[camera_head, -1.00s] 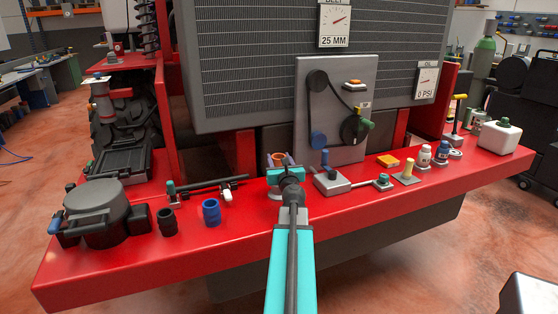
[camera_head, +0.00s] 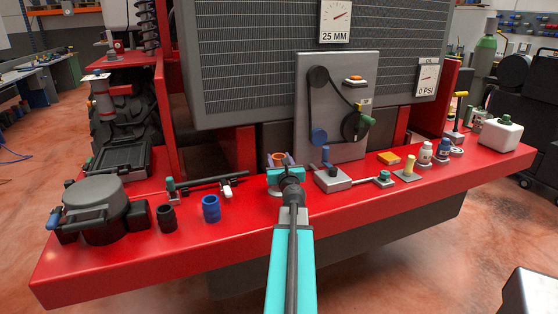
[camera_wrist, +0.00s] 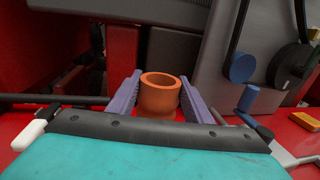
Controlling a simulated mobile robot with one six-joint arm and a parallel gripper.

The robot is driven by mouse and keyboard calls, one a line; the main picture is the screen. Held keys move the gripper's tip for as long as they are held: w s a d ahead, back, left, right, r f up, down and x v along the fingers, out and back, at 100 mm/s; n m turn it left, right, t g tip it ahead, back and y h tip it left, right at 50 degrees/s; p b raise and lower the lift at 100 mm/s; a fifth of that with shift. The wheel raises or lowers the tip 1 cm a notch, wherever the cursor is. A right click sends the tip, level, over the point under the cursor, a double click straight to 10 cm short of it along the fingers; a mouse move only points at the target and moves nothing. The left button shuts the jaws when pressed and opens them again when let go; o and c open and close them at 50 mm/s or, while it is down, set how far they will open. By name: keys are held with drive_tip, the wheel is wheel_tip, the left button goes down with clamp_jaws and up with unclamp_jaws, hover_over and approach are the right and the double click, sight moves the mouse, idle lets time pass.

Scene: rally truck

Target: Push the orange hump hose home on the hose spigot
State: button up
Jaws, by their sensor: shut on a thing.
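The orange hump hose (camera_wrist: 159,97) is a short upright tube with an open top, in the middle of the wrist view. My gripper (camera_wrist: 161,78) has its two purple fingers on either side of the hose and is shut on it. In the head view the hose (camera_head: 277,157) shows as a small orange rim between the fingertips, just beyond the teal gripper body (camera_head: 287,175). A pale round base (camera_head: 273,193) shows partly under the gripper. The hose spigot is not clearly visible, and the hose's lower end is hidden, so I cannot tell how they meet.
A blue sleeve (camera_head: 211,209) and a black sleeve (camera_head: 167,218) stand left on the red bumper (camera_head: 240,240). A dark rod (camera_head: 205,183) lies behind them. A grey block with a blue knob (camera_head: 331,180) is close on the right. The grey belt panel (camera_head: 345,75) rises behind.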

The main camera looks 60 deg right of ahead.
drive_tip(key=shift+f+b, duration=0.5)
drive_tip(key=shift+f, duration=0.1)
drive_tip(key=o, duration=1.2)
